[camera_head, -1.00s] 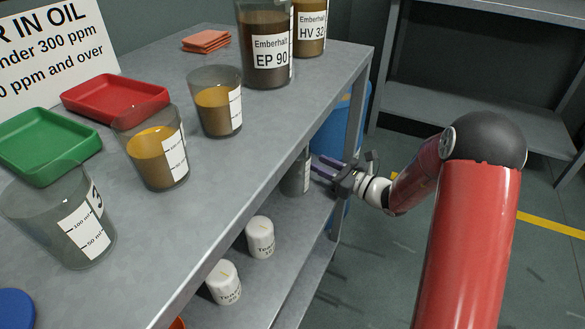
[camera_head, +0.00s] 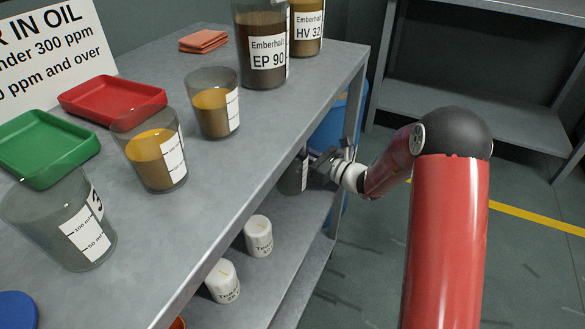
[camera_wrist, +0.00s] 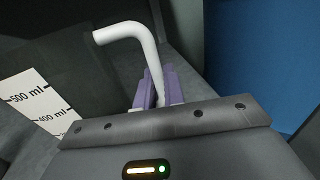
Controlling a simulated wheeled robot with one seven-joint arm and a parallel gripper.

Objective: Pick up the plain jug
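A dark, see-through jug (camera_head: 293,180) with a white scale label stands on the lower shelf, partly hidden by the upper shelf's edge and my gripper. In the wrist view the jug (camera_wrist: 72,75) is at the left, its label reading 500 ml and 400 ml, with a white bent handle (camera_wrist: 139,40). My gripper (camera_head: 312,164) is at the jug's right side. In the wrist view my gripper's purple fingers (camera_wrist: 158,88) lie on both sides of the handle's lower part. I cannot tell whether they press on it.
The upper shelf (camera_head: 215,185) overhangs the jug closely. White tubs (camera_head: 258,236) stand nearer on the lower shelf. Beakers (camera_head: 214,103), large oil jars (camera_head: 262,45), a red tray (camera_head: 112,98) and a green tray (camera_head: 45,145) are on top. A blue bin (camera_head: 330,130) stands behind.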

